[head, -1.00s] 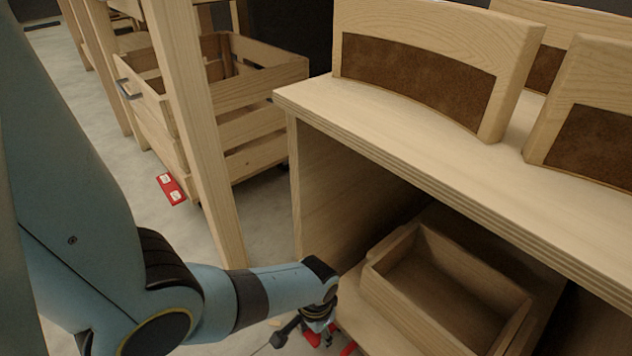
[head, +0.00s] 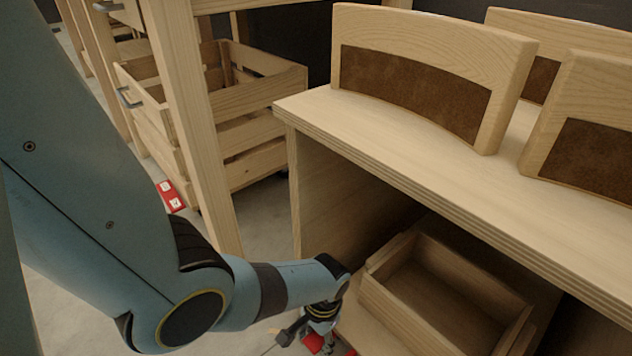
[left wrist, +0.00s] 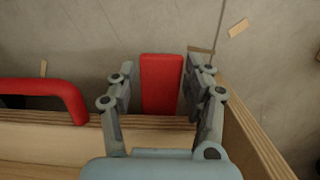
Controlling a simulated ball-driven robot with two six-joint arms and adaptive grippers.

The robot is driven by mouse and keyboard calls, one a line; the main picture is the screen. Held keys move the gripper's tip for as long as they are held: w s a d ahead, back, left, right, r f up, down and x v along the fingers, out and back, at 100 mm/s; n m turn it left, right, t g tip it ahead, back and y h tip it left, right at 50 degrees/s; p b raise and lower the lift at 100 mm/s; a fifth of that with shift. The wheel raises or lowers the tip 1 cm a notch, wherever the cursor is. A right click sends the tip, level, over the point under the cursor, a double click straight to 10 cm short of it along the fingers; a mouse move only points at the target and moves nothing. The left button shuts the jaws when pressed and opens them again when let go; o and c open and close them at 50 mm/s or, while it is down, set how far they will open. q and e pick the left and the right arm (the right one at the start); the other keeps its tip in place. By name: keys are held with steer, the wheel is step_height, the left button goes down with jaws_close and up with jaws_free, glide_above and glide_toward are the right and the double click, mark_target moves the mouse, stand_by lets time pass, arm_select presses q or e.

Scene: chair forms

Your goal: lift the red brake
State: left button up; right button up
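The red brake (left wrist: 161,84) is a flat red tab, seen from above in the left wrist view beyond the edge of a wooden board. In the head view a bit of red (head: 312,342) shows low down beside the cart, mostly hidden by my gripper. My left gripper (left wrist: 158,75) is open, with one finger on each side of the tab. A narrow gap shows on the left; contact on the right is not clear. In the head view the left gripper (head: 322,318) points down by the cart's near corner. My right gripper is not in view.
A curved red bar (left wrist: 45,88) lies left of the gripper. A wooden bench (head: 300,103) bearing chair backs (head: 420,38) overhangs a low wooden box (head: 385,300). A slatted crate (head: 255,135) and a red-and-white piece (head: 170,195) are behind. Grey floor is open at left.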

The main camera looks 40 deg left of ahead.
arm_select(q)
steer(key=shift+o, duration=1.1)
step_height(320, 180, up, 12)
steer(key=w, duration=0.1)
steer(key=shift+w, duration=0.15)
